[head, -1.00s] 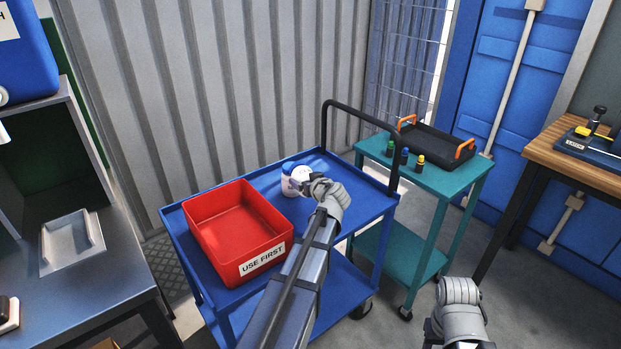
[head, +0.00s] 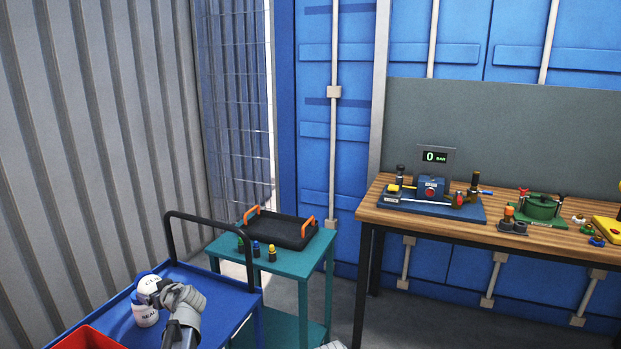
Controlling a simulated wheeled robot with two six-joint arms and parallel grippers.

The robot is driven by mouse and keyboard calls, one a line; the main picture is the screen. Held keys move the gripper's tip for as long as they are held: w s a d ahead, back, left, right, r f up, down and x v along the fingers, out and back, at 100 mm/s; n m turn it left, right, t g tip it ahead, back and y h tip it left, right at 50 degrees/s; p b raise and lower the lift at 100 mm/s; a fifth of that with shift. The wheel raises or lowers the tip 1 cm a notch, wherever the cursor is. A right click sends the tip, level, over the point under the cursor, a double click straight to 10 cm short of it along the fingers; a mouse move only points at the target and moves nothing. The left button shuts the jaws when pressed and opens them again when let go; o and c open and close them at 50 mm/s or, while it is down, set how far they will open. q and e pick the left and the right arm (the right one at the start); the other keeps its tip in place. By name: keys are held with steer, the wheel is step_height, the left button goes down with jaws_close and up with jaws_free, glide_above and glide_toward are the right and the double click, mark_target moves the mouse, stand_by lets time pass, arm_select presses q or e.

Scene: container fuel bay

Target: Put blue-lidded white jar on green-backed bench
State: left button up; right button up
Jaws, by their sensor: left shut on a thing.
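The blue-lidded white jar (head: 145,316) is at the lower left, over the blue cart's top. Its white side carries dark lettering, and a white patch with lettering shows on the blue lid. My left gripper (head: 157,295) is shut on the jar from the right and hides part of it. I cannot tell whether the jar's base touches the cart. Only a pale sliver at the bottom edge may be my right gripper (head: 332,345); its fingers do not show.
The blue cart (head: 215,295) has a black handle and a red bin (head: 88,340). Beside it, a teal cart (head: 295,268) bears a black tray (head: 280,231) and several small bottles. Fittings and tools cover much of the wooden bench. Bare floor shows between teal cart and bench.

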arm_select(q)
step_height(320, 180, down, 7)
steer(key=b, duration=0.6)
step_height(320, 180, up, 16)
steer(key=p, duration=1.6)
glide_above(153, 282)
steer(key=shift+r, duration=0.2)
steer(key=shift+f, duration=0.1)
